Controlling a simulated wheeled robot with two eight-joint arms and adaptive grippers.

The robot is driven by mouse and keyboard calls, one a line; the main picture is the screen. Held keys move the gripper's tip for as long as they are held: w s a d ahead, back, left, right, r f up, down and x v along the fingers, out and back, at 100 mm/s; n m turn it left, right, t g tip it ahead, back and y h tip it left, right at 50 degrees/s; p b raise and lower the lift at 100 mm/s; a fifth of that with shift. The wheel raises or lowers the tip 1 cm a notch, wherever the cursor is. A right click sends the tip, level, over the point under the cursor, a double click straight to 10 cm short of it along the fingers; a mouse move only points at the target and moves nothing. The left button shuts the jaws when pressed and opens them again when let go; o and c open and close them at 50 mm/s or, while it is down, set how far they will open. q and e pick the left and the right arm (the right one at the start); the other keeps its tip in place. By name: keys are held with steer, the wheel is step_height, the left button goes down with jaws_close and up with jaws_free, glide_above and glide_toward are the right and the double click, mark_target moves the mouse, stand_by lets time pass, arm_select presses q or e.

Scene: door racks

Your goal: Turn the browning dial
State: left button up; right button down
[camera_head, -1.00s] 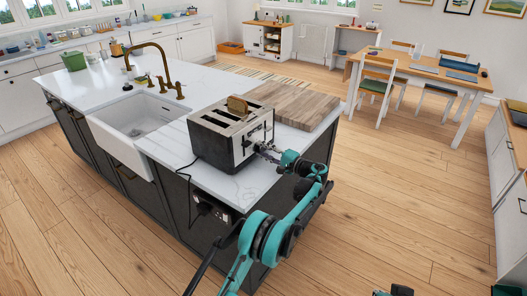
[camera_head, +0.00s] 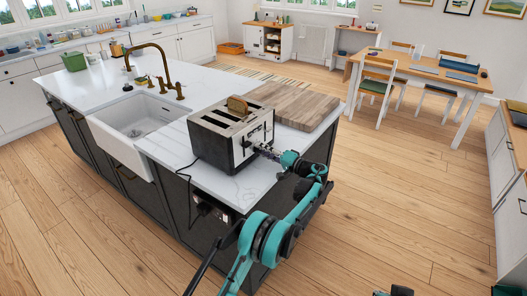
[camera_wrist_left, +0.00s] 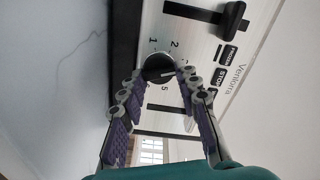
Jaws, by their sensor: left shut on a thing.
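The toaster (camera_head: 228,138) stands on the island's white worktop with a slice of bread (camera_head: 237,105) showing in a slot. My left gripper (camera_head: 258,149) is at the toaster's right end face. In the left wrist view, the browning dial (camera_wrist_left: 158,68) is a dark round knob with numbers around it, and my left gripper (camera_wrist_left: 161,82) has its purple-padded fingers on both sides of it, shut on it. The fingers hide part of the dial. A black lever (camera_wrist_left: 232,18) and the buttons (camera_wrist_left: 222,78) sit beside it on the panel. My right gripper is not clearly in view.
A wooden board (camera_head: 295,103) lies behind the toaster. The sink (camera_head: 135,130) with its brass tap (camera_head: 165,65) is to the left. A black cord (camera_head: 183,170) runs from the toaster over the worktop edge. Wooden floor (camera_head: 400,200) is free on the right.

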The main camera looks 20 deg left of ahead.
arm_select(q)
steer(key=o, duration=1.2)
steer(key=shift+c, duration=0.2)
steer(key=v, duration=1.2)
steer(key=shift+f, duration=0.1)
